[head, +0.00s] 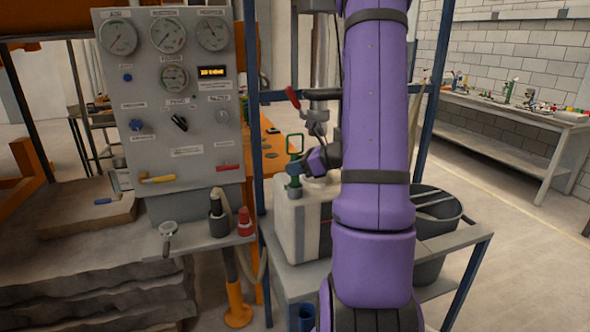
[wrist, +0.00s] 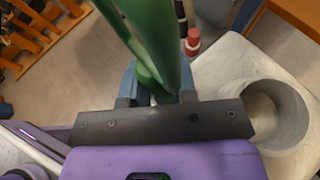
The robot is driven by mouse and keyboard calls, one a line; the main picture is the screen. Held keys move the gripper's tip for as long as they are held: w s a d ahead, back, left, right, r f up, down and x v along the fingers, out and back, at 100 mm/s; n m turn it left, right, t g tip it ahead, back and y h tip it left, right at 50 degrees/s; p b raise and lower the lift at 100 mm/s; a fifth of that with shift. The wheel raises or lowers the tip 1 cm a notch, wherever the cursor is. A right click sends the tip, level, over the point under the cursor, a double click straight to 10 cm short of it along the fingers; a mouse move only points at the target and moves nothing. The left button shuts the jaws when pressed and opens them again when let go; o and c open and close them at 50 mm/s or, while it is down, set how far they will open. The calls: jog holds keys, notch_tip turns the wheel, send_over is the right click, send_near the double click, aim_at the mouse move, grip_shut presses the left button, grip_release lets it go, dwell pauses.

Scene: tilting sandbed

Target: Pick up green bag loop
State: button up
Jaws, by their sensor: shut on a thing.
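The green bag loop (head: 296,143) stands up as a thin green frame above the white container in the head view. In the wrist view the green loop (wrist: 152,35) runs large from the top edge down between the blue fingertips. My gripper (head: 293,168) is shut on the loop's lower part, and green shows above and below the fingers. In the wrist view my gripper (wrist: 152,90) closes around the loop behind a dark crossbar. No bag can be made out. The crossbar hides the loop's lower end in the wrist view.
A white container (head: 302,222) stands on a grey shelf beside a dark bucket (head: 437,208). A grey gauge panel (head: 170,100) stands left, with a black bottle (head: 218,215) and a red bottle (head: 245,222) below. A blue post (head: 254,110) stands close to my gripper.

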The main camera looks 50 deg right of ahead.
aim_at(298, 156)
jog(key=r, duration=0.3)
jog(key=shift+s+a+r, duration=0.1)
jog(key=shift+s+r, duration=0.05)
jog(key=shift+s, duration=0.2)
jog(key=s+a, duration=0.2)
jog(key=s, duration=0.5)
jog(key=s+a+r, duration=0.1)
jog(key=s+a, duration=0.1)
jog(key=s, duration=0.5)
jog(key=shift+s+a+r, duration=0.15)
jog(key=shift+s+a, duration=0.1)
jog(key=shift+a, duration=0.15)
